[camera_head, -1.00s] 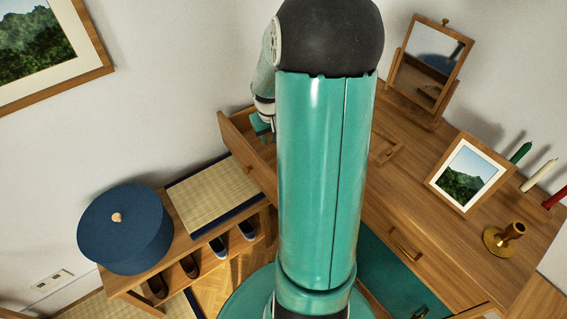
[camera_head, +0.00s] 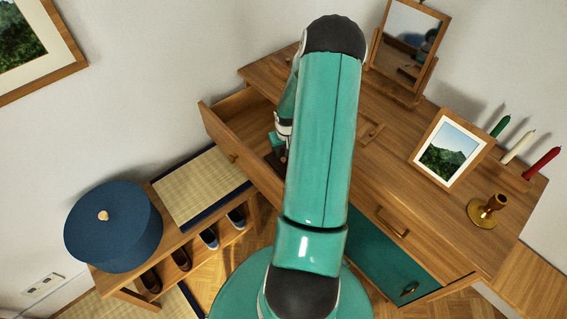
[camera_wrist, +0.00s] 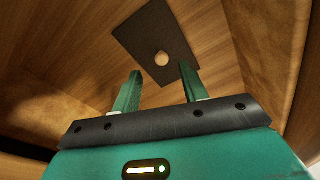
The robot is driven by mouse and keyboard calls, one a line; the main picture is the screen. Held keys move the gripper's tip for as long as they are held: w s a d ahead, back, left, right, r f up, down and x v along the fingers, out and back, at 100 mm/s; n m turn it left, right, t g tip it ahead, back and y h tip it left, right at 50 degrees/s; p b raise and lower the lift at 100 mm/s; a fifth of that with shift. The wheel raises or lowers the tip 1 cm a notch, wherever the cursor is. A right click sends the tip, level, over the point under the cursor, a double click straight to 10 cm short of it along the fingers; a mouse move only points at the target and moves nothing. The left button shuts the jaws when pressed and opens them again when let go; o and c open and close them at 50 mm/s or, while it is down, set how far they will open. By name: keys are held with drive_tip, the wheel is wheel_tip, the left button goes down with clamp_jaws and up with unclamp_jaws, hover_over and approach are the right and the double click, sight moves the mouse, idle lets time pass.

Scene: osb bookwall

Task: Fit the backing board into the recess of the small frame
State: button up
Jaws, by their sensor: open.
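The backing board (camera_wrist: 141,38) is a dark, flat rectangle with a round pale knob (camera_wrist: 161,58) in its middle. It lies on the wooden floor of an open drawer (camera_head: 226,146). My gripper (camera_wrist: 160,72) is open and empty, its two green fingers pointing at the board, with the knob in line with the gap between them. I cannot tell how far above the board the fingertips are. In the head view my arm partly hides the drawer. A small wooden frame (camera_head: 374,132) lies flat on the dresser top, partly hidden by my arm.
A standing framed landscape (camera_head: 450,150), a brass candlestick (camera_head: 487,211) and candles (camera_head: 519,148) are at the dresser's right. A mirror (camera_head: 407,45) stands at the back. A blue round box (camera_head: 113,228) sits on a low bench. Drawer walls surround my gripper.

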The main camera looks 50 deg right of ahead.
sight(284, 158)
drive_tip(key=f, duration=0.3)
drive_tip(key=w+f, duration=0.1)
drive_tip(key=f, duration=0.1)
drive_tip(key=shift+d, duration=0.25)
clamp_jaws()
